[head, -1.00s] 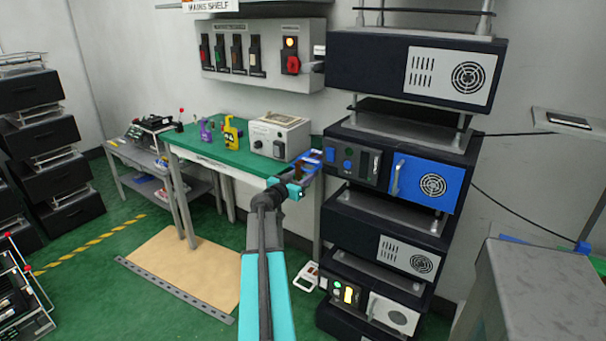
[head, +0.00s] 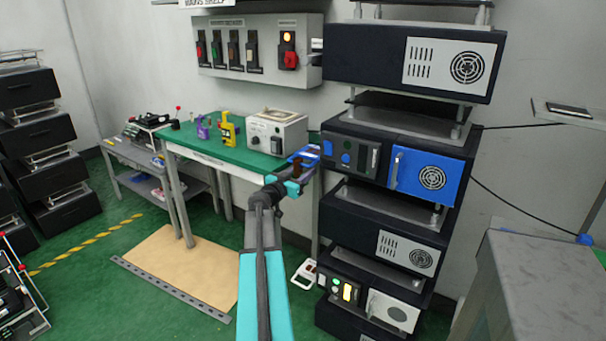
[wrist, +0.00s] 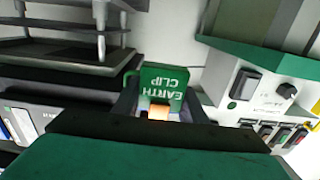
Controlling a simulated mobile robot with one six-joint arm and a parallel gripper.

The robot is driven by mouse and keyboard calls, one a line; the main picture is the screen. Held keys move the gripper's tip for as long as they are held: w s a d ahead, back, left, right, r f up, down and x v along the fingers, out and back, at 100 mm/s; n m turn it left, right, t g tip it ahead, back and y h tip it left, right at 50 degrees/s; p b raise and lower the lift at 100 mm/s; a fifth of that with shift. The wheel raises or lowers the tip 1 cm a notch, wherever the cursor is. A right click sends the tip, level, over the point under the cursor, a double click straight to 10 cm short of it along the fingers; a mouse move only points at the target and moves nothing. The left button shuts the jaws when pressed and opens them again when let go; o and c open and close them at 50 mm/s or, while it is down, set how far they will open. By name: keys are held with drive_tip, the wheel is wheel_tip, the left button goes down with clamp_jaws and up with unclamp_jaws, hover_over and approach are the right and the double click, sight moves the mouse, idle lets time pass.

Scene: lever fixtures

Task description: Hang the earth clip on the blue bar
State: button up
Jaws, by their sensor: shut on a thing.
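The earth clip (wrist: 164,82) is a green block with white lettering, upside down in the wrist view, with a copper-orange piece below it. My gripper (wrist: 160,108) is shut on it, with dark fingers on either side. In the head view my gripper (head: 288,182) is in front of the green table's right end; the clip cannot be made out clearly there. A small blue piece (head: 307,153) shows just beyond my gripper. Another blue piece (head: 585,239) is low at the right behind a grey cabinet. I cannot tell which is the blue bar.
A tall rack of dark units (head: 385,230) with a blue panel stands right of my gripper. The green table (head: 200,150) carries a white box (head: 277,132) and purple and yellow items. A switch panel (head: 255,48) hangs above. The grey cabinet (head: 530,285) fills the lower right.

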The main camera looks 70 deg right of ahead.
drive_tip(key=o, duration=1.1)
drive_tip(key=shift+o, duration=0.2)
drive_tip(key=shift+a, duration=0.15)
drive_tip(key=b+v, duration=0.2)
drive_tip(key=v, duration=1.1)
drive_tip(key=shift+a+b, duration=0.25)
drive_tip(key=shift+b, duration=0.05)
drive_tip(key=shift+w, duration=0.1)
